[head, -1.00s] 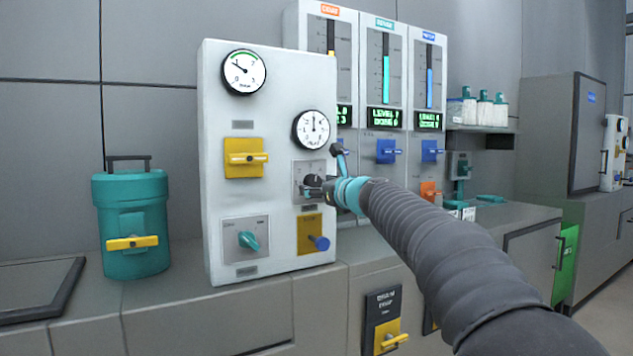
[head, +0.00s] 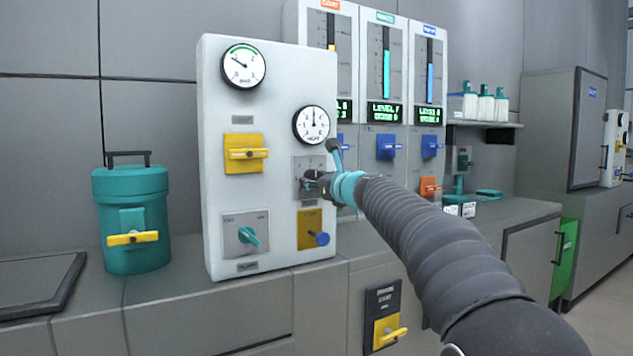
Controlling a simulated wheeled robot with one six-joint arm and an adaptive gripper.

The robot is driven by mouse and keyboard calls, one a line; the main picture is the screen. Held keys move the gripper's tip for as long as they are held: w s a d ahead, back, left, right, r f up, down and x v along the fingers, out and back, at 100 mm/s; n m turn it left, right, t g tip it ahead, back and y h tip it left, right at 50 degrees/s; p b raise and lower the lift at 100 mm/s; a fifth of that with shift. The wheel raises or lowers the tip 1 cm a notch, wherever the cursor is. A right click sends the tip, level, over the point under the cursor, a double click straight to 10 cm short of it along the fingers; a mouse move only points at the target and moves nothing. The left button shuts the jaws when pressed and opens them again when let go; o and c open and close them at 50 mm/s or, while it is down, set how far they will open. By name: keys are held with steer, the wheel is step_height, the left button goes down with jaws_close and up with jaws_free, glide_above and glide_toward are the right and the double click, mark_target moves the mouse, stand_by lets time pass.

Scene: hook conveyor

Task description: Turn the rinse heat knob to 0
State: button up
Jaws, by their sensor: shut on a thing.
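A dark knob on a small grey dial plate (head: 302,162) sits on the right side of the white control panel (head: 285,90), below a round gauge (head: 312,124). I take it for the rinse heat knob; its label is too small to read. My gripper (head: 314,182) is shut on the knob, at the face of the panel. The gripper and arm cover most of the knob, so its pointer and setting cannot be made out.
The panel also bears a yellow handle (head: 247,153), a teal knob (head: 248,236), a blue knob (head: 322,239) and an upper gauge (head: 243,67). A teal canister (head: 130,190) stands left. Level columns with blue handles (head: 386,147) stand behind right.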

steer(key=shift+n, duration=0.3)
steer(key=n+b, duration=0.3)
steer(key=n, duration=0.2)
steer(key=shift+w+d+n, duration=0.1)
steer(key=shift+n, duration=0.2)
steer(key=n+b, duration=0.3)
steer(key=n, duration=0.4)
steer(key=n+b, duration=0.2)
steer(key=n, duration=0.4)
steer(key=shift+r+n, duration=0.15)
steer(key=shift+n, duration=0.15)
steer(key=n+b, duration=0.1)
steer(key=n, duration=0.2)
steer(key=shift+r+n+b, duration=0.1)
steer(key=shift+n+b, duration=0.5)
steer(key=shift+n, duration=1.4)
